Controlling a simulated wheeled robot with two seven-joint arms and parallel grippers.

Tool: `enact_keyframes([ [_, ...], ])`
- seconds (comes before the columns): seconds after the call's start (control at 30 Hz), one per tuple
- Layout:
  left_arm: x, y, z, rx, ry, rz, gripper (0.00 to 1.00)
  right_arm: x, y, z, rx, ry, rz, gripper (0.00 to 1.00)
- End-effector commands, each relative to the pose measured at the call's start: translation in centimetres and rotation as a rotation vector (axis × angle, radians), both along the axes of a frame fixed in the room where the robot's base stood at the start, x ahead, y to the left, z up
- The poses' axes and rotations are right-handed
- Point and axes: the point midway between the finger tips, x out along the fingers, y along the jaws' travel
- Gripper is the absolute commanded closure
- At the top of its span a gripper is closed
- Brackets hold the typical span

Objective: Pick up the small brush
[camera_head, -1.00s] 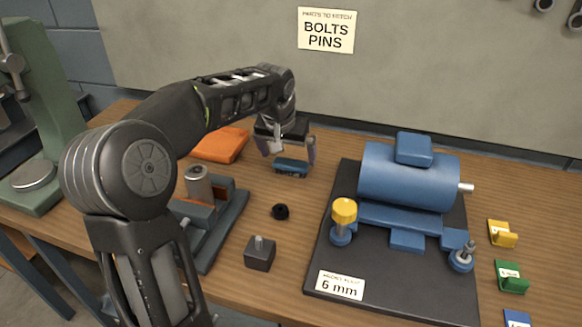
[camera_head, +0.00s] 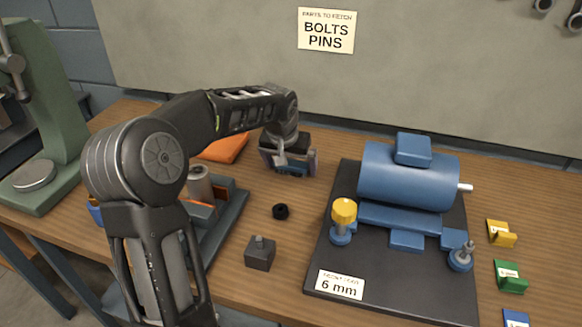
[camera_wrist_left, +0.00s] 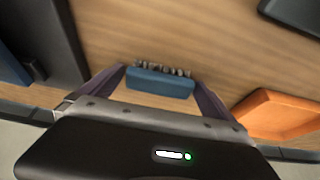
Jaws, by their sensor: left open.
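The small brush (camera_wrist_left: 160,82) has a blue back and dark bristles. In the left wrist view it lies between the two open fingers of my left gripper (camera_wrist_left: 158,92), with some room at either side. In the head view the brush (camera_head: 291,171) shows under the gripper and is partly hidden by it. My left gripper (camera_head: 289,165) is lowered over it with the fingers spread and pointing down. I cannot tell whether the fingers touch it. My right gripper is not in view.
An orange cloth or tray (camera_head: 226,148) lies left of the gripper. A blue motor (camera_head: 408,178) on a dark plate (camera_head: 400,300) stands to the right. A wall (camera_head: 220,50) rises behind.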

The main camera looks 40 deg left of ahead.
Motion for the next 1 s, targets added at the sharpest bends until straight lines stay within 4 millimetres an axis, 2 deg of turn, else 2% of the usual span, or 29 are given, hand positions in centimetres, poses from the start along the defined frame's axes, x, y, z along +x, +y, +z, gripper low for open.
enact_keyframes([
  [0.23,-0.01,0.00,0.02,0.000,0.000,0.000,0.01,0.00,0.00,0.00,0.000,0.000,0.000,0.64],
  [0.87,-0.01,0.00,0.02,0.000,0.000,0.000,0.52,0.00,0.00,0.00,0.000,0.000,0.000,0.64],
  [1.0,0.00,0.00,0.04,0.000,0.000,0.000,0.54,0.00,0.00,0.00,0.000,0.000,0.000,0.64],
])
